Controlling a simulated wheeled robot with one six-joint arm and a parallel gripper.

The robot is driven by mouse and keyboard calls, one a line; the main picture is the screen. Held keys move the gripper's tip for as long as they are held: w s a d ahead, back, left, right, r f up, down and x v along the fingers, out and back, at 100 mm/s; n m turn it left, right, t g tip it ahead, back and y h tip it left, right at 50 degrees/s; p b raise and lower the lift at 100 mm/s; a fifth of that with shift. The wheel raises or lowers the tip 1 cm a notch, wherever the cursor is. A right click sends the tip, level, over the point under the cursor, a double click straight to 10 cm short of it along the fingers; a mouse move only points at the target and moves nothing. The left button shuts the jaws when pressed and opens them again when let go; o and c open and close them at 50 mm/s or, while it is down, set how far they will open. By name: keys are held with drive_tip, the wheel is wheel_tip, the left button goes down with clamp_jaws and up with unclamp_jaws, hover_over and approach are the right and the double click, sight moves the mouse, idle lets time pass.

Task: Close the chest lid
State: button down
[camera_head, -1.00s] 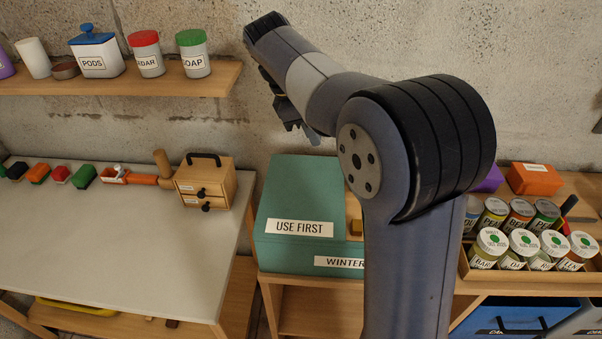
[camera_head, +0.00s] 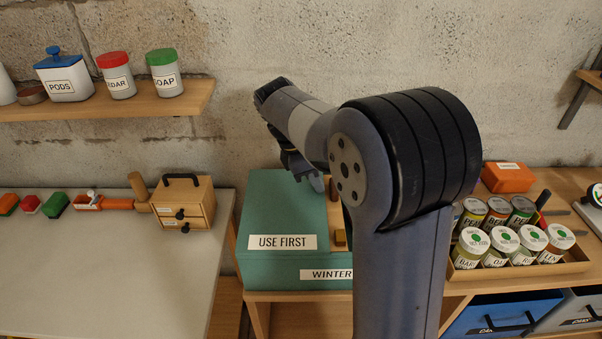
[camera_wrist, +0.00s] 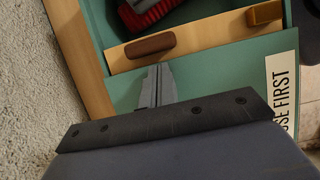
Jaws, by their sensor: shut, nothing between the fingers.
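The teal chest (camera_head: 285,205) stands on a wooden bench, with a USE FIRST label on its top panel and a WINTER label on its front. In the wrist view, the teal lid panel (camera_wrist: 205,82) ends in a wooden strip (camera_wrist: 205,38) bearing a brown handle (camera_wrist: 150,45) and a brass-coloured block (camera_wrist: 265,13). Beyond the strip the chest looks open, with a red item (camera_wrist: 148,12) inside. My gripper (camera_wrist: 158,72) is shut and empty, its tips over the lid panel close to the handle; contact is unclear. It also shows in the head view (camera_head: 318,182). My arm hides the chest's right part.
A white table with a small drawer box (camera_head: 182,203) stands left. A wooden tray of labelled jars (camera_head: 520,265) and an orange box (camera_head: 507,177) stand right. A shelf (camera_head: 120,108) with canisters hangs upper left.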

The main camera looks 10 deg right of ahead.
drive_tip(key=shift+s+d, duration=0.1)
drive_tip(key=shift+d, duration=0.3)
drive_tip(key=s+d+p, duration=0.1)
drive_tip(key=d, duration=0.4)
drive_tip(key=s+d+p, duration=0.1)
drive_tip(key=d+p, duration=0.1)
drive_tip(key=d, duration=0.3)
drive_tip(key=s+d+p, duration=0.1)
drive_tip(key=d, duration=0.5)
drive_tip(key=shift+s+d, duration=0.1)
drive_tip(key=shift+r+p, duration=0.1)
drive_tip(key=shift+p, duration=0.2)
drive_tip(key=a, duration=0.1)
drive_tip(key=w+a+r, duration=0.1)
drive_tip(key=a, duration=0.1)
drive_tip(key=a+p, duration=0.1)
drive_tip(key=a, duration=0.1)
drive_tip(key=shift+w+r, duration=0.15)
drive_tip(key=shift+r, duration=0.05)
drive_tip(key=v, duration=0.8)
drive_tip(key=shift+r, duration=0.2)
drive_tip(key=shift+d, duration=0.1)
